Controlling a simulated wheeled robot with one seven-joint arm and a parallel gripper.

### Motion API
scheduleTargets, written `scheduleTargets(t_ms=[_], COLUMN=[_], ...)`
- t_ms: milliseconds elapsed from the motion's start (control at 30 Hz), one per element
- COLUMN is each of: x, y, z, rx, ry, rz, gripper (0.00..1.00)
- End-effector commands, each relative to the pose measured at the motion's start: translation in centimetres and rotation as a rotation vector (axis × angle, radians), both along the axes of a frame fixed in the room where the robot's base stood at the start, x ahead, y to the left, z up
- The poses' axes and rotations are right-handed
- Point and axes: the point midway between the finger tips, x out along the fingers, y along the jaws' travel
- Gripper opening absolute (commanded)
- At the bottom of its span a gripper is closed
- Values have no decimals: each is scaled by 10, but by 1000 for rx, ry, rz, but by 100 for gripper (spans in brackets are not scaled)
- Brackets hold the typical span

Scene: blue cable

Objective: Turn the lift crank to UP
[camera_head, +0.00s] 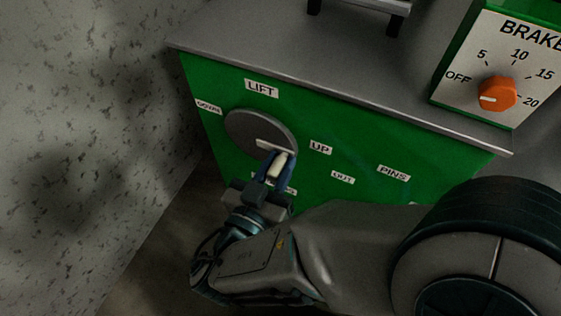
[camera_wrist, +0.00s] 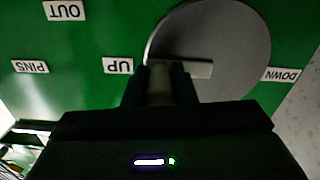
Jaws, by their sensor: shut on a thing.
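The lift crank is a round grey disc (camera_head: 250,128) on the green panel, with a pale bar and a whitish handle (camera_head: 279,164). In the wrist view the disc (camera_wrist: 225,35) is at the upper right, and its bar (camera_wrist: 190,69) points left toward the UP label (camera_wrist: 118,65). In the head view the UP label (camera_head: 320,148) is just right of the disc, and the DOWN label (camera_head: 208,106) is at its upper left. My gripper (camera_head: 276,165) is shut on the handle, at the lower right of the disc. The fingers partly hide the handle.
The LIFT label (camera_head: 261,88) is above the disc. PINS (camera_head: 394,173) and OUT (camera_head: 343,178) labels are to the right. A grey ledge (camera_head: 330,75) overhangs the panel. A brake box with an orange knob (camera_head: 497,94) stands at upper right. A speckled wall (camera_head: 80,130) is on the left.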

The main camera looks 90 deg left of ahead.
Motion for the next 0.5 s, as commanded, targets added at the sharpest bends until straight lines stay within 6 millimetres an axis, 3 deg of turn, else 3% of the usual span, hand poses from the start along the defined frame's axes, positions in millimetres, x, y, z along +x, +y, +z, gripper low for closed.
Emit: scheduleTargets(t_ms=[67,100,167,500], x=[4,4,4,-1], y=[0,0,0,-3], z=[-3,-3,-3,-1], rx=[-8,-8,-7,-3], ry=[-4,-4,-5,-2], rz=[-10,-11,-10,0], gripper=[0,30,46,46])
